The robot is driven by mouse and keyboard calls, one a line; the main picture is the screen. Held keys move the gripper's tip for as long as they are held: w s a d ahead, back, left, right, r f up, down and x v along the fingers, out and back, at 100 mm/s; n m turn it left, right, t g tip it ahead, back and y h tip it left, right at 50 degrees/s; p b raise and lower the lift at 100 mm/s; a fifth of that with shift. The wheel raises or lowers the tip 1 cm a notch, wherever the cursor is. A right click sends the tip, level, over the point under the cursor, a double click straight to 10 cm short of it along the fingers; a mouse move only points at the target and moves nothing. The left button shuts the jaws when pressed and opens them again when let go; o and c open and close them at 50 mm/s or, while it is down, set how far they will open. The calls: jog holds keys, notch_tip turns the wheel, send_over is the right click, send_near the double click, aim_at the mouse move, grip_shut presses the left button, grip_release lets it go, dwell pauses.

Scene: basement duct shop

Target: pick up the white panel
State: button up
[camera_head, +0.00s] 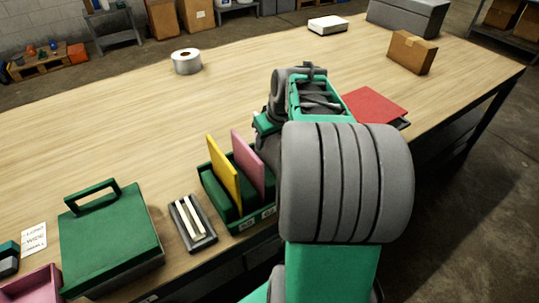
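I cannot make out a panel that is clearly white. A green slotted rack (218,190) at the table's near edge holds a yellow panel (224,174) and a pink panel (247,163), both upright and leaning slightly. A red flat panel (375,105) lies on the table right of my arm, with a dark edge under it. My arm reaches over the table just right of the rack and hides what is behind it. The fingers of my gripper are hidden, so I cannot see whether it holds anything.
Left of the rack are a dark tray with two pale strips (187,216), a green case (112,240) and a pink bin (35,287). A tape roll (186,62), white box (327,24), cardboard box (411,52) and grey case (408,17) stand farther back. The table's left middle is clear.

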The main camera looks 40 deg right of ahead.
jog(key=shift+f, duration=0.25)
jog(key=shift+c, duration=0.6)
grip_shut()
dwell(1.0)
